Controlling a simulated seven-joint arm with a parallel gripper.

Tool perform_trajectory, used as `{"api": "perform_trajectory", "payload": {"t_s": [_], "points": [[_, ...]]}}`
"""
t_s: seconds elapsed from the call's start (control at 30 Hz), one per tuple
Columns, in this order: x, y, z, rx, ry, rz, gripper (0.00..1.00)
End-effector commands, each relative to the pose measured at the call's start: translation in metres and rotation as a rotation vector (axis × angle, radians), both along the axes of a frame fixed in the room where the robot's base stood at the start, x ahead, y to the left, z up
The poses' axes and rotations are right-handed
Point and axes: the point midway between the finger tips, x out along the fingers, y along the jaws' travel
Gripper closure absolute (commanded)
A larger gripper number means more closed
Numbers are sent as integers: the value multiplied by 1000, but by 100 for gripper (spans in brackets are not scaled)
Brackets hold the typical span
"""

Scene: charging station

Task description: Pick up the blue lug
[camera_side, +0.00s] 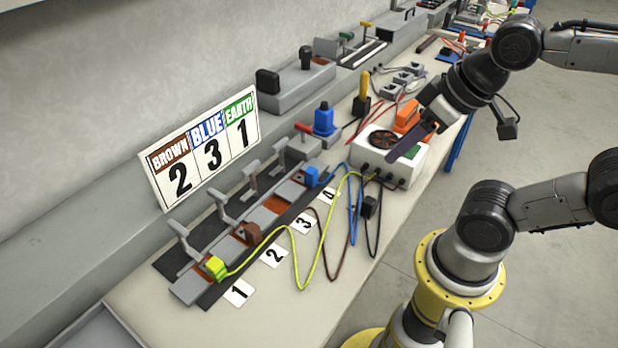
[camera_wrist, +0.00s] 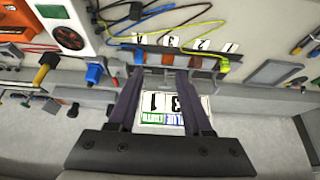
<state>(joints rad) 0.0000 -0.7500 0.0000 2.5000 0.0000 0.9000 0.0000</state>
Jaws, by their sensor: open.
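The blue lug (camera_side: 312,177) sits in the terminal row at the place labelled 4, with a blue cable running to the white box. In the wrist view the blue lug (camera_wrist: 138,56) shows just beyond the tip of the left finger. My gripper (camera_side: 396,154) is open and empty, up and right of the lug in the side view, in front of the white box. In the wrist view my gripper (camera_wrist: 161,74) has its fingers spread wide, apart from the lug. The brown lug (camera_side: 248,234) is at place 2 and the yellow-green lug (camera_side: 215,268) at place 1.
Upright lever clamps (camera_side: 250,176) stand behind the terminals. A sign (camera_side: 205,146) reads brown 2, blue 3, earth 1. The white box (camera_side: 405,168) with a fan stands to the right, and a blue plug (camera_side: 323,119) behind. Loose cables (camera_side: 345,235) cross the bench front.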

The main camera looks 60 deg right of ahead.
Motion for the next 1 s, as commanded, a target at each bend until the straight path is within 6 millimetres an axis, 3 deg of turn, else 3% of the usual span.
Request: {"api": "perform_trajectory", "payload": {"t_s": [0.43,0.47,0.57,0.87,1.0], "points": [[0,0,0,0,0,0,50],[0,0,0,0,0,0,48],[0,0,0,0,0,0,30],[0,0,0,3,0,-6,30],[0,0,1,53,-1,-99,30]]}}
